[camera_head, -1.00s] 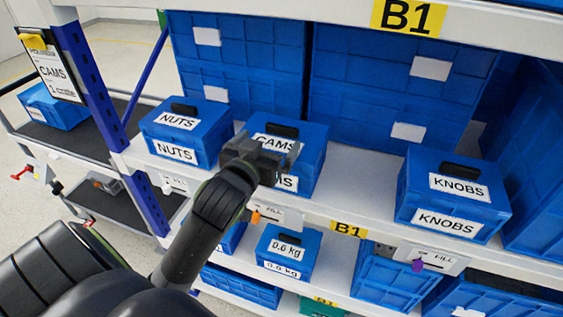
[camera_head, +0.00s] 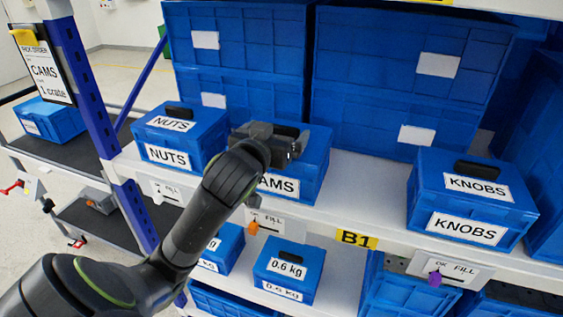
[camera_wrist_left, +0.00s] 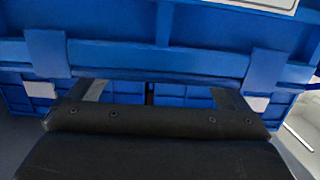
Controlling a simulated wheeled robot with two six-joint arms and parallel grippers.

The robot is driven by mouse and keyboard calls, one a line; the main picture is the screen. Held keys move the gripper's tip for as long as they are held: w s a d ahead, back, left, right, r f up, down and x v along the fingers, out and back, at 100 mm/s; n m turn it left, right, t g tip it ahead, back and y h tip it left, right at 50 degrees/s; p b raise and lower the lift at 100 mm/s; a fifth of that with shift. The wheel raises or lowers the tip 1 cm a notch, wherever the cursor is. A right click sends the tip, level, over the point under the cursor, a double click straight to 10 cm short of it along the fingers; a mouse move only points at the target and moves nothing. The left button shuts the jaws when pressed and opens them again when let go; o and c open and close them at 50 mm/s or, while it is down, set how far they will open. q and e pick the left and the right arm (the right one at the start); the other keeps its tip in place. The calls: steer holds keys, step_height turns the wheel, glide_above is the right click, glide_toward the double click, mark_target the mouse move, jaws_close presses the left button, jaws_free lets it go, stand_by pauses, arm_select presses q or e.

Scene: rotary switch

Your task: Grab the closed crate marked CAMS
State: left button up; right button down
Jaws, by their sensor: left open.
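The closed blue crate marked CAMS (camera_head: 313,172) stands on the shelf between the NUTS and KNOBS crates. Its front label is partly covered by my left arm, and its top label is hidden. My left gripper (camera_head: 296,145) is over the crate's lid near the dark top handle; I cannot tell whether it touches. In the left wrist view my left gripper (camera_wrist_left: 158,95) shows two fingers spread apart with a blue crate surface beyond them. My right gripper is not in view.
The NUTS crate (camera_head: 180,137) stands close on the left, the KNOBS crate (camera_head: 472,200) farther right. Bare shelf (camera_head: 370,185) lies between CAMS and KNOBS. Large blue bins (camera_head: 400,95) stand behind. A 0.6 kg crate (camera_head: 288,270) is on the shelf below.

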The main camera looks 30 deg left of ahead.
mark_target(281, 131)
arm_select(q)
steer(key=b+x, duration=0.2)
steer(key=x, duration=0.1)
steer(key=shift+w+d+f, duration=0.15)
steer(key=shift+w, duration=0.2)
steer(key=shift+w+b, duration=0.3)
steer(key=shift+w, duration=0.1)
steer(key=shift+c, duration=0.2)
steer(key=c, duration=1.8)
